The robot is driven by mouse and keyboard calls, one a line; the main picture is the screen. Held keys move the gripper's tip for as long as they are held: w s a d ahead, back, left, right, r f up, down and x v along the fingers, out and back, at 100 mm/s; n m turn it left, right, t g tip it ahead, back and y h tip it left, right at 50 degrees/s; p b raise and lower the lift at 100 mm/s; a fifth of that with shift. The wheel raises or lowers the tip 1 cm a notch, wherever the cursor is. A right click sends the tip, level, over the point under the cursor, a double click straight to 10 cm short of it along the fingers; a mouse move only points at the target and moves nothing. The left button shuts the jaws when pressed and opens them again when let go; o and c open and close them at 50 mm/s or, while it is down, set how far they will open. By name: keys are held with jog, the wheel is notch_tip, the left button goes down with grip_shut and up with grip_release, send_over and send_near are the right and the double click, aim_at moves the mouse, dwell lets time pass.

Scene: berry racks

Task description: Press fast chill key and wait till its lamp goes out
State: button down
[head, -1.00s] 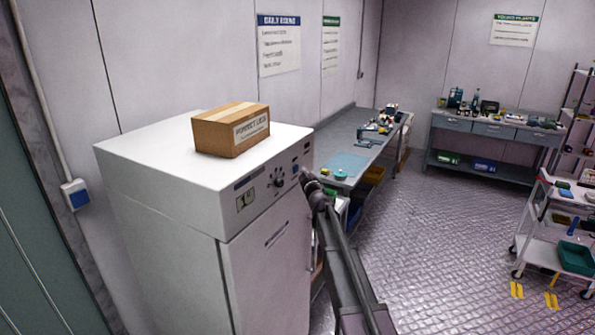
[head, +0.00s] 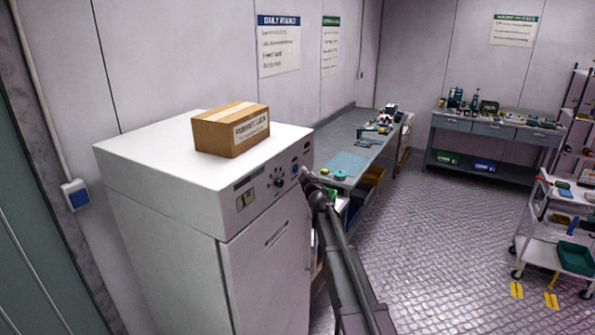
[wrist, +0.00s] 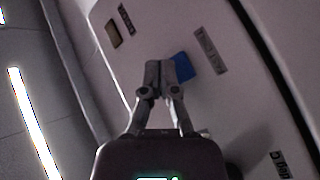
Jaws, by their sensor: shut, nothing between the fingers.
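The white chill cabinet (head: 165,205) stands at the left, with a control panel along the top of its front. The panel carries a dark dial (head: 279,183) and small dark fittings. A blue key (wrist: 185,66) shows in the wrist view, right beside my fingertips and partly behind them. My gripper (wrist: 158,66) is shut and empty, with its tips at the panel face; I cannot tell whether they touch the key. In the head view my gripper (head: 304,174) is at the right part of the panel. I cannot make out a lit lamp.
A cardboard box (head: 218,138) sits on top of the cabinet. A grey workbench (head: 350,143) stands just behind and right of it. A white trolley (head: 540,245) is at the right. The floor (head: 440,240) between is open.

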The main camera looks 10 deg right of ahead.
jog(key=shift+w+a, duration=0.1)
jog(key=shift+w+a, duration=0.2)
jog(key=shift+a, duration=0.05)
jog(key=shift+w+a, duration=0.3)
jog(key=shift+a, duration=0.1)
dwell(1.2)
dwell(0.5)
jog(key=shift+s+d, duration=0.55)
jog(key=shift+d, duration=0.15)
jog(key=shift+d, duration=0.1)
jog(key=s+d, duration=0.1)
jog(key=d, duration=0.1)
jog(key=s+d, duration=0.2)
dwell(0.6)
dwell(0.6)
